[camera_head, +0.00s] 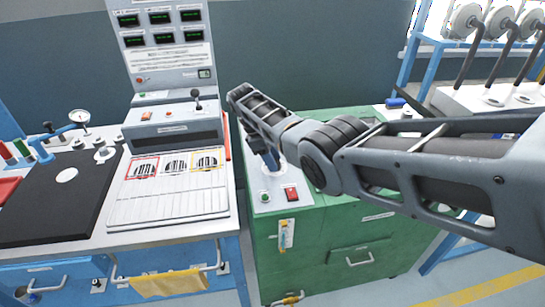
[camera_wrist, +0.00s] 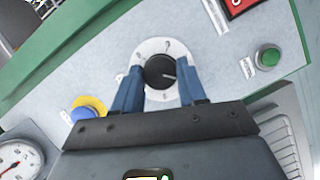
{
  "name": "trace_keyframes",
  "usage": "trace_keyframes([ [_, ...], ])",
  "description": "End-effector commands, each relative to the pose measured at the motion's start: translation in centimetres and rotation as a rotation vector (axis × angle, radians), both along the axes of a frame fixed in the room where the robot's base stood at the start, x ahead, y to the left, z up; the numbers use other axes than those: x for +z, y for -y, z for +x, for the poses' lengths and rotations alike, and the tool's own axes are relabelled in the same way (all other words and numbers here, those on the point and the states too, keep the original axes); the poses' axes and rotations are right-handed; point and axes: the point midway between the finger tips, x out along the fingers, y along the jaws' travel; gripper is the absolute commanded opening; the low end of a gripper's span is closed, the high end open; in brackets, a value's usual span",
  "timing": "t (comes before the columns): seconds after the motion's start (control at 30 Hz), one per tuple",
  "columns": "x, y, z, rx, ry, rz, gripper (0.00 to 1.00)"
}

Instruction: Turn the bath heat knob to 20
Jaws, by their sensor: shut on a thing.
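The bath heat knob (camera_wrist: 160,71) is a round black knob with a white pointer line, set on a pale dial plate (camera_wrist: 153,47) with small marks. In the wrist view its pointer line points to the right; the dial numbers are too small to read. My gripper (camera_wrist: 158,82) has its two blue fingers on either side of the knob and is shut on it. In the head view my gripper (camera_head: 268,158) reaches down to the top panel of the green cabinet (camera_head: 352,220). The knob is hidden there behind my gripper.
A red switch (camera_head: 291,194) and a green button (camera_head: 265,197) sit on the panel's front. A blue and yellow button (camera_wrist: 88,107) and a gauge (camera_wrist: 20,160) lie close to my gripper in the wrist view. A control console (camera_head: 168,190) stands to the left.

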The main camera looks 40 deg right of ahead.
Motion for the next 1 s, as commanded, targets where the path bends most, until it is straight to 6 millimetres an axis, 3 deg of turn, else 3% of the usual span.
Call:
trace_keyframes([
  [0.27, -0.1, 0.0, 0.0, 0.001, -0.001, 0.001, 0.11],
  [0.3, -0.1, 0.0, 0.0, 0.001, -0.001, 0.001, 0.44],
  [0.53, -0.1, 0.0, 0.0, 0.001, -0.001, 0.001, 0.66],
  [0.83, 0.3, -0.1, 0.1, 0.000, 0.001, 0.001, 0.66],
  [1.0, 2.4, -0.5, 0.9, 0.001, 0.003, 0.000, 0.66],
])
